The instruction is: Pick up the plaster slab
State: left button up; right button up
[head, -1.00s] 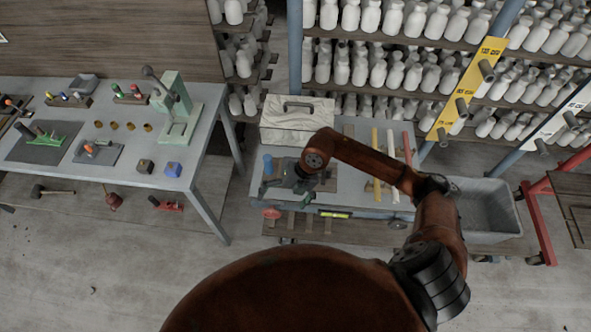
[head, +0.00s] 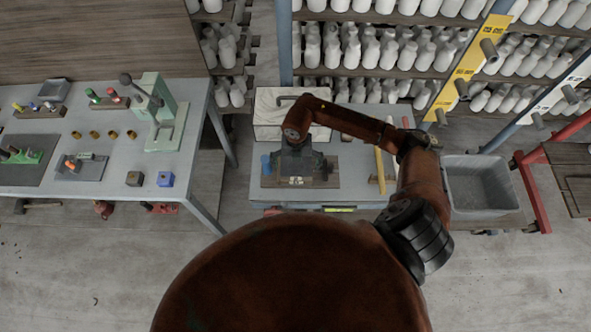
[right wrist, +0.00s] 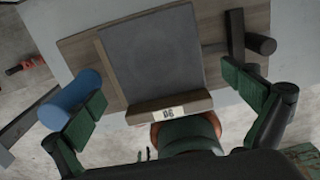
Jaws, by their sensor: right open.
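A flat grey slab, which I take to be the plaster slab (right wrist: 152,55), lies on a wooden board (right wrist: 82,45) in the right wrist view. A wooden lip with a small white label runs along its near edge. In the head view my right gripper (head: 296,178) is over this board and hides most of the slab. In the right wrist view the right gripper (right wrist: 166,97) is open, with one green-padded finger to each side of the slab and nothing between them. My left gripper is not in view.
A blue cylinder (right wrist: 70,98) is close to the left finger, and a dark handled tool (right wrist: 237,40) is close to the right finger. A pale box with a handle (head: 275,125) stands behind. A grey bin (head: 478,187) is to the right, a tool bench (head: 110,150) to the left.

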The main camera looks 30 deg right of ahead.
aim_at(296, 171)
notch_tip(296, 171, down, 3)
jog(key=shift+a, duration=0.1)
jog(key=c, duration=1.2)
pick_arm(q)
jog(key=shift+w+r, duration=0.15)
jog(key=shift+w, duration=1.55)
pick_arm(e)
jog(key=shift+r, duration=0.15)
jog(key=shift+c, duration=0.9)
